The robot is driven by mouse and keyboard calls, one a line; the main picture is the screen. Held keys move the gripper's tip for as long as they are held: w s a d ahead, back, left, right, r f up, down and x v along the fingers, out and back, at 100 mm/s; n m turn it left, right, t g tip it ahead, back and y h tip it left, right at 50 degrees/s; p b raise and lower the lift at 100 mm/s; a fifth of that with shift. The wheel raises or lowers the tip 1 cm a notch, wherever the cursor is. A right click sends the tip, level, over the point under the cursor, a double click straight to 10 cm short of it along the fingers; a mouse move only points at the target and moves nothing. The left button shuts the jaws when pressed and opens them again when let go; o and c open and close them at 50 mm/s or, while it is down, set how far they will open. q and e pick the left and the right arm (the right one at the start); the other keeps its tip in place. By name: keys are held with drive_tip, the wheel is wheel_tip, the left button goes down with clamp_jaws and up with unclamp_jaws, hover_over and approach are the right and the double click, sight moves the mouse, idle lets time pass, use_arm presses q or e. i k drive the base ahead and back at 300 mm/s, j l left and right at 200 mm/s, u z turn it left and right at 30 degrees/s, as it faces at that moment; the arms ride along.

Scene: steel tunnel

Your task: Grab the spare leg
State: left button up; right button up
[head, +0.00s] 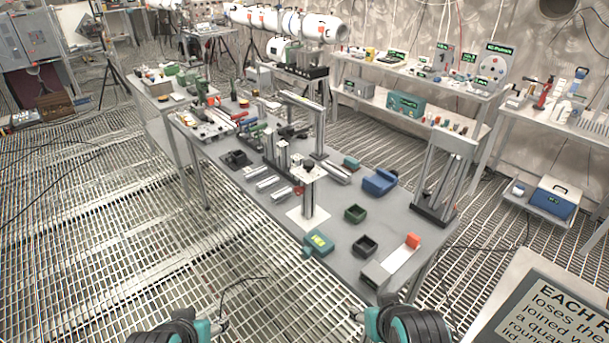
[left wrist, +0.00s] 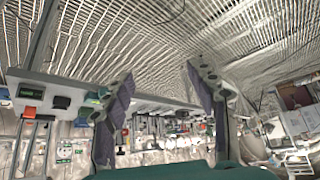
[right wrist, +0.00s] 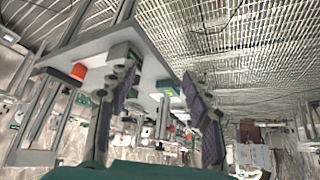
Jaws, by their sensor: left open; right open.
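Several metal profile pieces lie on the long grey table (head: 270,205). Short silver ones (head: 265,183) lie left of the middle, and a longer one (head: 333,173) lies farther right. An upright metal post (head: 309,203) with a white top stands on a white plate. I cannot tell which piece is the spare leg. My left gripper (head: 221,324) is at the bottom of the head view, short of the table; its fingers (left wrist: 158,76) are open and empty in the left wrist view. My right gripper (head: 358,318) is near the table's front end; its fingers (right wrist: 159,72) are open and empty.
A tall twin-post frame (head: 444,175) stands at right. A sign (head: 548,315) is at lower right. Grated floor left is open.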

sight(308, 199)
drive_tip(key=k, duration=0.15)
drive_tip(key=k+z, duration=0.25)
drive_tip(key=z, duration=0.25)
drive_tip(key=k+l+z, duration=0.15)
drive_tip(key=z, duration=0.35)
drive_tip(key=i+j, duration=0.15)
drive_tip(key=j, duration=0.2)
drive_tip(key=i+j+z, duration=0.1)
drive_tip(key=j, duration=0.2)
drive_tip(key=i+j, duration=0.2)
drive_tip(key=j, duration=0.15)
drive_tip(key=i+j+z, duration=0.1)
drive_tip(key=j, duration=0.25)
drive_tip(key=i+j, duration=0.15)
drive_tip(key=j, duration=0.2)
drive_tip(key=i+j, duration=0.15)
drive_tip(key=j, duration=0.2)
drive_tip(key=z, duration=0.05)
